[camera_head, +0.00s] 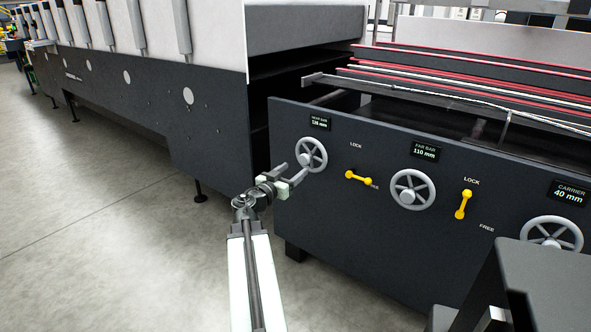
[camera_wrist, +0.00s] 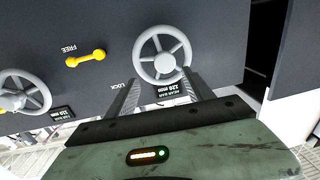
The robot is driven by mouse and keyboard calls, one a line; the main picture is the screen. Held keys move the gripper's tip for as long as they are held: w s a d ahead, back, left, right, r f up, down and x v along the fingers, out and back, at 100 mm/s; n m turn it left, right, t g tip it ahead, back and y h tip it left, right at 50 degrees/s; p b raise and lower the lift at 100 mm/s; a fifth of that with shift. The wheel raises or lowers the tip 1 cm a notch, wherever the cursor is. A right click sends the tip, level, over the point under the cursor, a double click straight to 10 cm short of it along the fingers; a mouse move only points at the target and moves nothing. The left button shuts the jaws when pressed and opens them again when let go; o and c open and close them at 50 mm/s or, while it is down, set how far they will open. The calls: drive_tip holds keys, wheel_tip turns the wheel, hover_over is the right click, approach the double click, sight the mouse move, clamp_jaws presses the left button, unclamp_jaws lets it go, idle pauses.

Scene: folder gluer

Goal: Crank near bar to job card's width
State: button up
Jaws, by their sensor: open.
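The near bar handwheel (camera_head: 311,154) is a grey spoked wheel at the left end of the dark panel. It also shows in the wrist view (camera_wrist: 162,55). Its small display (camera_head: 319,124) reads NEAR BAR and a value in mm, too blurred to read surely. My gripper (camera_head: 291,173) is open and empty, just left of and below the wheel in the head view. In the wrist view its two fingers point at the wheel, one to each side of its lower part; contact cannot be told. The near bar's yellow lock lever (camera_head: 358,178) lies nearly level, toward FREE. No job card is recognisable.
The far bar handwheel (camera_head: 411,189), its display (camera_head: 424,152) reading 110 mm, and an upright yellow lever (camera_head: 463,205) are farther right. The carrier handwheel (camera_head: 551,234) reads 40 mm. A dark box-like shape (camera_head: 555,285) fills the lower right corner. The floor left is clear.

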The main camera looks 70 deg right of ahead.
sight(310, 157)
drive_tip(key=shift+m+g, duration=0.6)
drive_tip(key=shift+g, duration=0.2)
drive_tip(key=d, duration=0.5)
drive_tip(key=shift+w+d+f, duration=0.3)
drive_tip(key=shift+w, duration=0.1)
drive_tip(key=shift+s, duration=0.2)
drive_tip(key=x, duration=0.7)
drive_tip(key=shift+s+d, duration=0.1)
drive_tip(key=shift+d, duration=0.3)
drive_tip(key=shift+a+f, duration=0.1)
clamp_jaws()
